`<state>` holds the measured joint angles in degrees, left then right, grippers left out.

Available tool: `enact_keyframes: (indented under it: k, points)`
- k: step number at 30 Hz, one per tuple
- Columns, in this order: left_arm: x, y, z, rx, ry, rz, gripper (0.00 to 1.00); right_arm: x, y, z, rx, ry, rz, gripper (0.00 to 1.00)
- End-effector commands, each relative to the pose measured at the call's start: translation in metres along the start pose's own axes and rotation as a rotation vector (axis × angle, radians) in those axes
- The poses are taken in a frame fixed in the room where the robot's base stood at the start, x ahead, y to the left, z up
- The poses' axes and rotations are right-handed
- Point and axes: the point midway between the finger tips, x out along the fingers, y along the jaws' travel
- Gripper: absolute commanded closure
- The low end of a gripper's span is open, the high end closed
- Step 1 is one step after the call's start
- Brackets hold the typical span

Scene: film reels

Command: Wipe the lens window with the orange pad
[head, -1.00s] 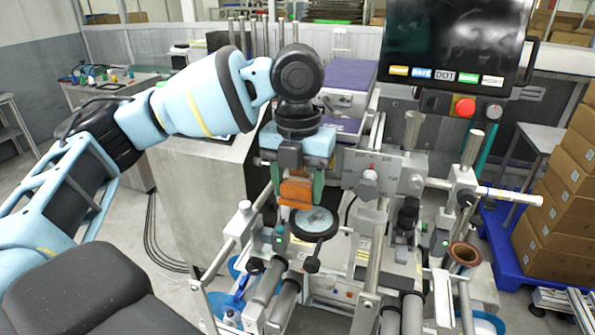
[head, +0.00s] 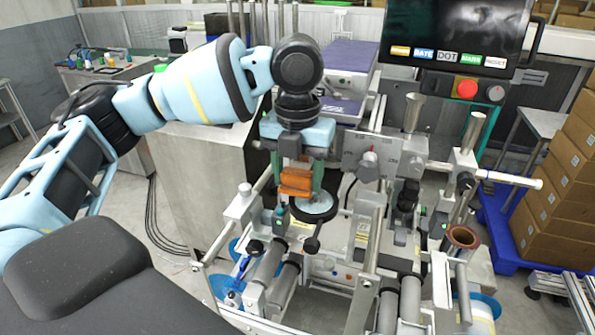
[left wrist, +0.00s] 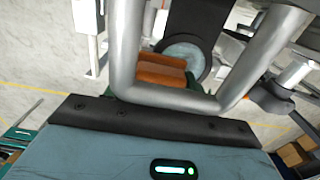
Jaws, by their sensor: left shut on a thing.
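The orange pad (head: 296,183) is between the fingers of my left gripper (head: 298,190), which is shut on it. The lens window (head: 316,204) is a pale round disc in a black ring on the machine. The pad is at the left, far edge of the window in the head view and hides part of it. I cannot tell whether they touch. The left wrist view also shows the pad (left wrist: 162,72) and the window (left wrist: 184,55) close together. My right gripper is not in view.
Rollers (head: 270,265) and metal posts of the machine stand around the window. A dark screen (head: 460,35) with a red button (head: 466,89) rises behind. Cardboard boxes (head: 560,190) are stacked at the right.

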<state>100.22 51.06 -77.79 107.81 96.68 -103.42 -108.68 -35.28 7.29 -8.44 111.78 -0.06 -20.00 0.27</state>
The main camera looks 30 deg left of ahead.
Motion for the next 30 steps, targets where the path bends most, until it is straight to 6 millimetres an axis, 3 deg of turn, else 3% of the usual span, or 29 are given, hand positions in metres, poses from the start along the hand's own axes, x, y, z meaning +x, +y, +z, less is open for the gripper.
enact_keyframes:
  k: [30]
  points:
    - [0.013, -0.006, 0.0, 0.001, 0.001, 0.0, 0.64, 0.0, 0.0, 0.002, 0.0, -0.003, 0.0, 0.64]
